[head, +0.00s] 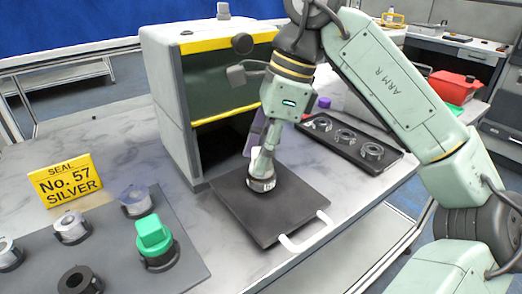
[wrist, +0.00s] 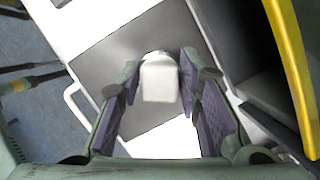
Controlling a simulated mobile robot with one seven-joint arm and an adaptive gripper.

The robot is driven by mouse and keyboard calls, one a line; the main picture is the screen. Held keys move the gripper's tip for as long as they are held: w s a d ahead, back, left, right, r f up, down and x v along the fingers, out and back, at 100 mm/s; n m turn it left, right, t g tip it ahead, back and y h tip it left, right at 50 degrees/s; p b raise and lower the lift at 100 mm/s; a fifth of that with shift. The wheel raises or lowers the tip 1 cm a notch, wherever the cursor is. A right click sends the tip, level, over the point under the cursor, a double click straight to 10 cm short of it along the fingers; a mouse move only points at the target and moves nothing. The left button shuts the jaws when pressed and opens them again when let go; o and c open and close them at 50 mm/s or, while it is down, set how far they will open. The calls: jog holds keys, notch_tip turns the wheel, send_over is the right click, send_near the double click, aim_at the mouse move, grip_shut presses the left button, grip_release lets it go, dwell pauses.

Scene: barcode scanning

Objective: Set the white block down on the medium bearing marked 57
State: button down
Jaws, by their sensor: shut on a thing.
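My gripper (head: 262,165) reaches down over the dark square plate (head: 290,212) in front of the grey cabinet. Its purple-padded fingers are shut on the white block (wrist: 160,82), which sits between the fingertips in the wrist view. A round bearing (head: 261,184) with a dark side and a pale top stands on the plate directly under the fingertips. In the wrist view the block hides most of the bearing. No number on it is legible, and I cannot tell whether the block touches it.
A yellow sign (head: 66,181) reads "SEAL No. 57 SILVER". A dark mat (head: 190,262) at left holds several rings, one under a green block (head: 153,235). A black tray (head: 385,160) at right holds three rings. The cabinet (head: 170,100) stands close behind; the plate has a white handle (head: 306,238).

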jog(key=shift+f, duration=0.3)
jog(key=c, duration=1.1)
grip_release()
jog(key=shift+o, duration=0.3)
jog(key=shift+o, duration=1.4)
jog(key=shift+r, duration=0.1)
notch_tip(320, 180, up, 7)
jog(key=p, duration=0.5)
jog(key=shift+r+p, duration=0.15)
jog(key=shift+p, duration=0.2)
